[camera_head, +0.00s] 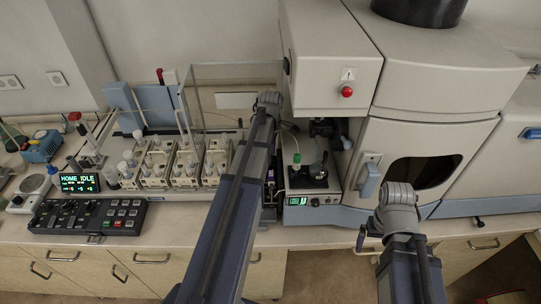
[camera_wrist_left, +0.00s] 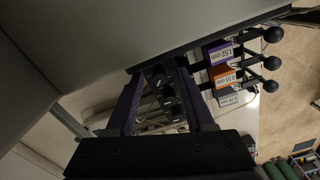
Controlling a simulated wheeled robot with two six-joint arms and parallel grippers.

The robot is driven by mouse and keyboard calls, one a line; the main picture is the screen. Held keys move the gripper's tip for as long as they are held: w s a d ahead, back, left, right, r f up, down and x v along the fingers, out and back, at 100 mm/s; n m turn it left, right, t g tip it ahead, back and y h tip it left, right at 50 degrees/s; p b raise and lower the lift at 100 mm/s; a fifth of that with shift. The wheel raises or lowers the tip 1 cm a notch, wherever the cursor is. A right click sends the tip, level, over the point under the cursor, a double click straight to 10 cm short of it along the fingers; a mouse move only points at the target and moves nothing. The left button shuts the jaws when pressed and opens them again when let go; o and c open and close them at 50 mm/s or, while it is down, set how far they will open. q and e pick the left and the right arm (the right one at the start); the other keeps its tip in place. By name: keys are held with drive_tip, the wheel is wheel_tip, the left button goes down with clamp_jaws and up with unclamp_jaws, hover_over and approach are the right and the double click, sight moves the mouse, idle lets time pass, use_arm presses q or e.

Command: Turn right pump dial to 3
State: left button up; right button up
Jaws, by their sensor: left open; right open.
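In the left wrist view my left gripper (camera_wrist_left: 160,72) is open. Its two purple fingers stand either side of a row of small dark round knobs (camera_wrist_left: 170,96). I cannot tell whether they touch, read any setting, or tell which one is the right pump dial. In the head view my left arm reaches to the pump area beside the spectrometer, and the arm hides most of that gripper and the dials. My right gripper (camera_head: 368,237) is open and empty in front of the bench edge, below the spectrometer door.
Several labelled tabs with black ball ends (camera_wrist_left: 271,62) lie close beside the left gripper. The grey spectrometer (camera_head: 440,130) stands at right. A black control box (camera_head: 87,217), a display reading HOME IDLE (camera_head: 80,183) and white vial racks (camera_head: 187,164) are at left.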

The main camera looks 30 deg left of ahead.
use_arm(q)
clamp_jaws()
idle(0.5)
drive_tip(key=m, duration=0.4)
drive_tip(key=shift+m, duration=0.3)
unclamp_jaws()
idle(0.5)
